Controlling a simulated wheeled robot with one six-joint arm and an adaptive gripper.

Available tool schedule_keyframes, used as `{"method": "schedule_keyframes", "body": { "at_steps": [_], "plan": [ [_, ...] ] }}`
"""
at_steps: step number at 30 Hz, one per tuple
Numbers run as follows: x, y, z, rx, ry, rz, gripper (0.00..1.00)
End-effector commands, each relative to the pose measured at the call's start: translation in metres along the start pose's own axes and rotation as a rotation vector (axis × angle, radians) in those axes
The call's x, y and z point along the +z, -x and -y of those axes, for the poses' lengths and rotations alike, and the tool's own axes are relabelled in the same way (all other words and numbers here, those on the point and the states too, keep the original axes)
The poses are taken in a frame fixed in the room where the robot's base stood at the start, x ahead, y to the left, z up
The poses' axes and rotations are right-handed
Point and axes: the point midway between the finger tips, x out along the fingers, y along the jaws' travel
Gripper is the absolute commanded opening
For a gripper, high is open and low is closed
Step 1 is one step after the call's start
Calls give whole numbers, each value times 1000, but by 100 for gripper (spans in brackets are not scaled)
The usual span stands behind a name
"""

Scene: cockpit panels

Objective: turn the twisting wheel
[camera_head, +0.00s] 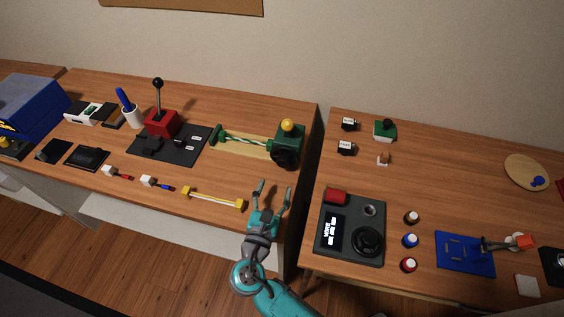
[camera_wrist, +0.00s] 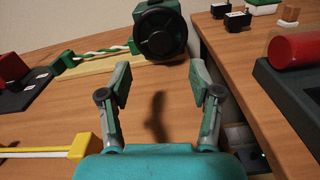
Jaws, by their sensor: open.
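The twisting wheel is a black round wheel (camera_head: 285,157) on the front of a green block (camera_head: 291,135) with a yellow knob on top. In the wrist view the wheel (camera_wrist: 160,32) faces me at the top centre, beyond the fingertips. A green-and-white twisted rope (camera_head: 246,140) runs left from the block to a green end piece, over a pale wooden base. My gripper (camera_head: 273,188) is open and empty, in front of the wheel and apart from it. In the wrist view its two fingers (camera_wrist: 162,78) point toward the wheel, with bare table between them.
A yellow-ended bar (camera_head: 213,199) lies left of my gripper. A gap separates the two tables. On the right table stands a dark panel (camera_head: 350,243) with a red cylinder and a black dial. A red lever box (camera_head: 162,123) stands farther left.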

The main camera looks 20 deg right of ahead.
Motion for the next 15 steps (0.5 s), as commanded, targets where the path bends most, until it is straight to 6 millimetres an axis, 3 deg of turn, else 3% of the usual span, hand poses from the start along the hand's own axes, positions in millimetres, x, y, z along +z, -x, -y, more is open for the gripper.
{"method": "schedule_keyframes", "body": {
  "at_steps": [15],
  "plan": [
    [0,-81,0,-3,-3,0,64]
  ]
}}
